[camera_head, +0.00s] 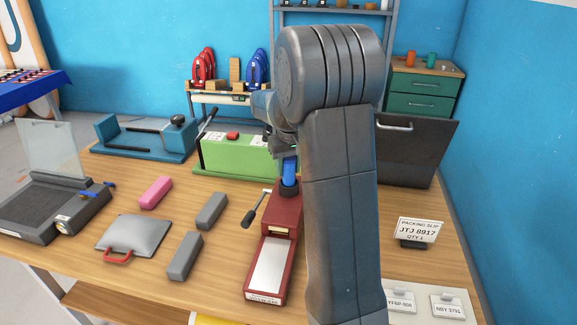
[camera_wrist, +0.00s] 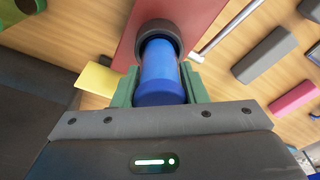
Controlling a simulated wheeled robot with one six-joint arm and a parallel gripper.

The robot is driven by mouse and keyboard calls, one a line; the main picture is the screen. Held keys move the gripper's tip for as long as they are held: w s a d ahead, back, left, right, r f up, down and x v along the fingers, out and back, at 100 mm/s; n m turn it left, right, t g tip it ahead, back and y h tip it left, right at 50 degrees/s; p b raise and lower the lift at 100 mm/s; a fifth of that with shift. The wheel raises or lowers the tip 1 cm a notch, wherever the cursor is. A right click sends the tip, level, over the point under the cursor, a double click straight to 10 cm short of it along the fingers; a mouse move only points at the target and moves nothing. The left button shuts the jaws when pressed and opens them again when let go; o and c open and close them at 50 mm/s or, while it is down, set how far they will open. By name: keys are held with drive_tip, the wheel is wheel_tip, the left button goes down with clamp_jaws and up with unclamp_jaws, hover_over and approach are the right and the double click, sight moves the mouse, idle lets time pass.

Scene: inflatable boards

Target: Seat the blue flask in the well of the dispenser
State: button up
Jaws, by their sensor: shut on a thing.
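The blue flask (camera_head: 289,172) stands over the rear end of the dark red dispenser (camera_head: 284,216). My gripper (camera_head: 285,152) is shut on the flask from above; my arm hides part of it in the head view. In the wrist view the flask (camera_wrist: 162,76) sits between green fingers (camera_wrist: 160,84), its far end at the dark round well (camera_wrist: 158,36) of the dispenser (camera_wrist: 183,14). The flask's end appears to be at or inside the well's rim; how deep it goes is hidden.
A lever (camera_head: 256,209) sticks out at the dispenser's left. Grey blocks (camera_head: 185,256), a pink block (camera_head: 155,192) and a grey pouch (camera_head: 134,236) lie to the left. A green machine (camera_head: 232,153) stands behind. A packing slip sign (camera_head: 418,230) stands at the right.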

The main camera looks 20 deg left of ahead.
drive_tip(key=o, duration=1.1)
drive_tip(key=shift+c, duration=0.2)
drive_tip(key=r, duration=0.8)
drive_tip(key=s+d+r, duration=0.1)
drive_tip(key=r, duration=0.3)
drive_tip(key=f, duration=0.8)
drive_tip(key=w+a+f, duration=0.1)
drive_tip(key=f, duration=0.3)
drive_tip(key=shift+f, duration=0.35)
wheel_tip(320, 180, up, 3)
drive_tip(key=shift+r, duration=0.6)
